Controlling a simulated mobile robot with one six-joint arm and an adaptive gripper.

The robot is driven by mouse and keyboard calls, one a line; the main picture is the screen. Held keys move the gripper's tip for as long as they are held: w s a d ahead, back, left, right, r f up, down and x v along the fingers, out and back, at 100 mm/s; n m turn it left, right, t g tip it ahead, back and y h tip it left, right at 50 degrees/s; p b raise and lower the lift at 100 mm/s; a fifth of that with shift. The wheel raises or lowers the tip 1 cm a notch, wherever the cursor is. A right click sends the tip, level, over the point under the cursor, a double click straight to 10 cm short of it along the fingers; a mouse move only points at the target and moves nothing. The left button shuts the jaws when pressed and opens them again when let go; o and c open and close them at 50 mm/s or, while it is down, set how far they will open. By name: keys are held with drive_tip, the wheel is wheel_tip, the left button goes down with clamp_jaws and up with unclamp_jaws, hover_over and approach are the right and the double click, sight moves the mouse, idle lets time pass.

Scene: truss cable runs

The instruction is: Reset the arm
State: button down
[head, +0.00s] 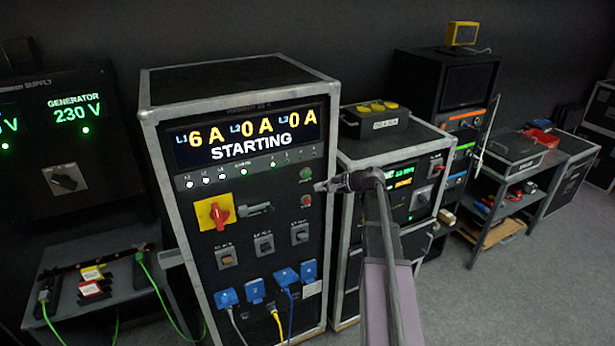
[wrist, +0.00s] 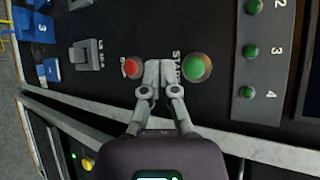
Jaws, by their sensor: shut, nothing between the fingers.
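My gripper (head: 322,187) is at the right edge of the power rack's front panel (head: 238,160), beside a green button (head: 306,173) and a red button (head: 306,200). In the wrist view my gripper (wrist: 159,66) is shut and empty, its fingertips between the red button (wrist: 132,67) and the green button (wrist: 197,67). I cannot tell whether the tips touch the panel. The rack display (head: 250,135) reads 6 A, 0 A, 0 A and STARTING. My arm (head: 385,260) reaches up from the bottom of the head view.
A red and yellow rotary switch (head: 215,213) and blue sockets (head: 255,290) are on the rack front, with cables hanging below. A second case (head: 395,150) stands close on the right, beside my arm. A generator panel (head: 70,140) is at left. Open floor (head: 500,300) lies at lower right.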

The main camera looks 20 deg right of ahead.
idle(0.5)
drive_tip(key=s+a+f+n+g+h+b, duration=0.1)
drive_tip(key=s+a+f+n+g+b, duration=0.15)
drive_tip(key=s+a+f, duration=0.4)
drive_tip(key=s+a+f+n+g+h+b, duration=0.1)
drive_tip(key=s+a+f+n+g, duration=0.25)
drive_tip(key=a, duration=0.55)
drive_tip(key=s+a+f+n+g+h+b, duration=0.1)
drive_tip(key=s+a+f+n+h, duration=0.2)
drive_tip(key=s, duration=0.4)
drive_tip(key=s+a+f+n+g+h+b, duration=0.2)
drive_tip(key=s+a+f+n+h, duration=0.1)
drive_tip(key=s, duration=0.4)
drive_tip(key=shift+a+f+n+g+h, duration=0.3)
drive_tip(key=shift+a+f+n, duration=0.3)
drive_tip(key=shift+a, duration=0.45)
drive_tip(key=shift+w, duration=0.1)
idle(0.3)
